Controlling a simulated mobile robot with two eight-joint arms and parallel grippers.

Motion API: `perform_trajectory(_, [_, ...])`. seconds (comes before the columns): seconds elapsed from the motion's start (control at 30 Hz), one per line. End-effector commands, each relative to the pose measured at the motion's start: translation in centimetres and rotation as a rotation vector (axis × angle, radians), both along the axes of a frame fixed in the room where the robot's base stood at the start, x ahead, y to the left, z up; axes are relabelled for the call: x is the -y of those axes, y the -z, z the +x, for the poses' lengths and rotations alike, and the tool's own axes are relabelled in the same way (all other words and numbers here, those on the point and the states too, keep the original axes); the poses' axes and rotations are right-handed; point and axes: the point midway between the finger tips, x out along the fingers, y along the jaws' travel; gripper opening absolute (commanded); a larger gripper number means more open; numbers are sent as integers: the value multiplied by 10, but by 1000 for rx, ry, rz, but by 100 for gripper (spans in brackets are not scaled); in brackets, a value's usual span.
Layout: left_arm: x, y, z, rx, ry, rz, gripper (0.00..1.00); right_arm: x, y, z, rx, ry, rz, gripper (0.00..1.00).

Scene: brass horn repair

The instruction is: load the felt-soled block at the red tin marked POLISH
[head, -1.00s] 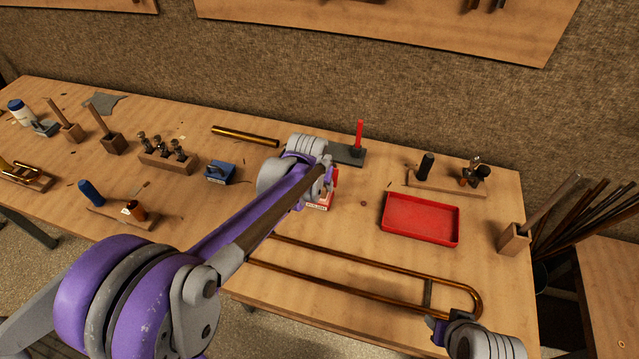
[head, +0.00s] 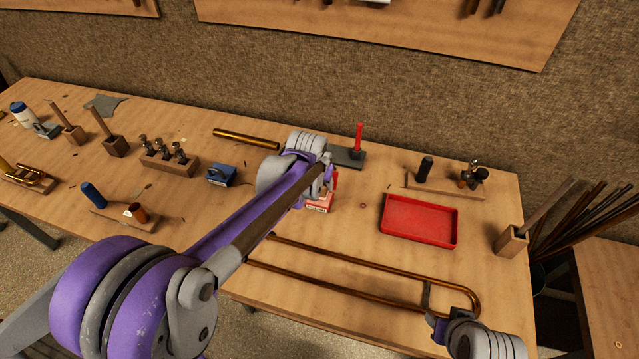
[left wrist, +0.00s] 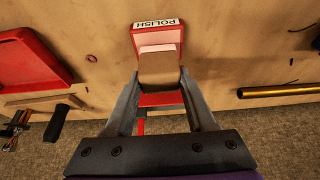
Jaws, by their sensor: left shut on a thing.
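The red tin marked POLISH (left wrist: 136,38) shows in the left wrist view, with a white name label on its rim and a pale pink inside. In the head view the tin (head: 318,202) stands mid-table, partly hidden by my left arm. My left gripper (left wrist: 160,76) is shut on a brown block (left wrist: 160,66), which is over the tin's open middle. A pale strip shows along the block's edge. Whether its sole touches the polish cannot be seen. My right gripper (head: 438,328) is at the bottom right of the head view, its fingers too unclear to read.
A red tray (head: 420,220) lies right of the tin. A brass slide (head: 350,282) lies along the front.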

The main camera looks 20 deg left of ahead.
Motion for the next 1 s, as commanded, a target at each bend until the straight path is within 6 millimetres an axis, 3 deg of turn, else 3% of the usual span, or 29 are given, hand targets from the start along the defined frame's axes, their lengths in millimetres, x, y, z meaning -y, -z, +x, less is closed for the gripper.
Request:
perform_trajectory(0.6, [0, -51, 1, 3, 0, 0, 11, 0, -37, 10, 19, 0, 0, 42])
perform_trajectory(1.0, [0, -51, 1, 2, 0, 0, 11, 0, -37, 10, 19, 0, 0, 42])
